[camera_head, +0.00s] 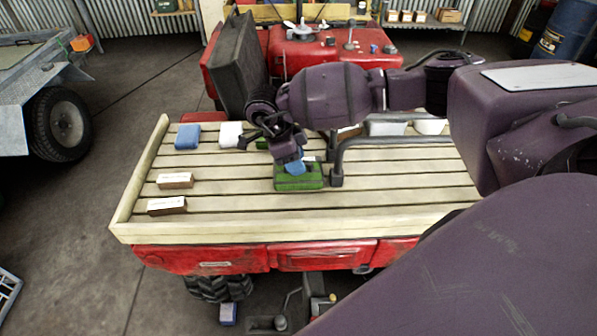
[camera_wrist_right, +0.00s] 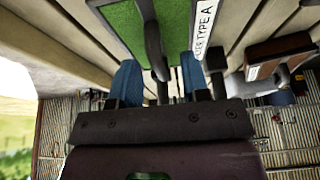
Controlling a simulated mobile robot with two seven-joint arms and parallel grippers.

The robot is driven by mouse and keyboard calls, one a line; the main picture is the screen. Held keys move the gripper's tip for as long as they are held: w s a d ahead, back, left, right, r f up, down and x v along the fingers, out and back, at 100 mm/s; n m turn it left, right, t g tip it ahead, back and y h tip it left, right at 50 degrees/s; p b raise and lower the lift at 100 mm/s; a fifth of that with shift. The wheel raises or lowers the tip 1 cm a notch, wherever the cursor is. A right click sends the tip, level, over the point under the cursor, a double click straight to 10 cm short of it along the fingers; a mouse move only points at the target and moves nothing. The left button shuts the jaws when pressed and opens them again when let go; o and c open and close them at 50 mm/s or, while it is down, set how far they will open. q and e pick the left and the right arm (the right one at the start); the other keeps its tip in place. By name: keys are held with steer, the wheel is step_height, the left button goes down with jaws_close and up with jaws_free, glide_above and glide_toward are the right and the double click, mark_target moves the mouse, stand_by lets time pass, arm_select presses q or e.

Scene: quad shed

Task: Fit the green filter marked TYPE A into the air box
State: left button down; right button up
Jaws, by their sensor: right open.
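My right gripper (camera_head: 295,167) is over the filter, pointing down. In the wrist view its blue-padded fingers (camera_wrist_right: 160,82) are open, one on each side of the handle; contact is not clear. My left gripper is not in view. I cannot clearly identify the air box; my right arm hides part of the red quad.
The rack (camera_head: 235,229) has a raised rim. A grey bent tube (camera_head: 385,140) rises beside the filter. A tilted black panel (camera_head: 240,65) stands behind.

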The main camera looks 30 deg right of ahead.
jaws_close()
steer(key=shift+r, duration=0.1)
stand_by(0.4)
step_height(320, 180, up, 20)
steer(key=shift+b, duration=0.3)
steer(key=shift+n, duration=0.3)
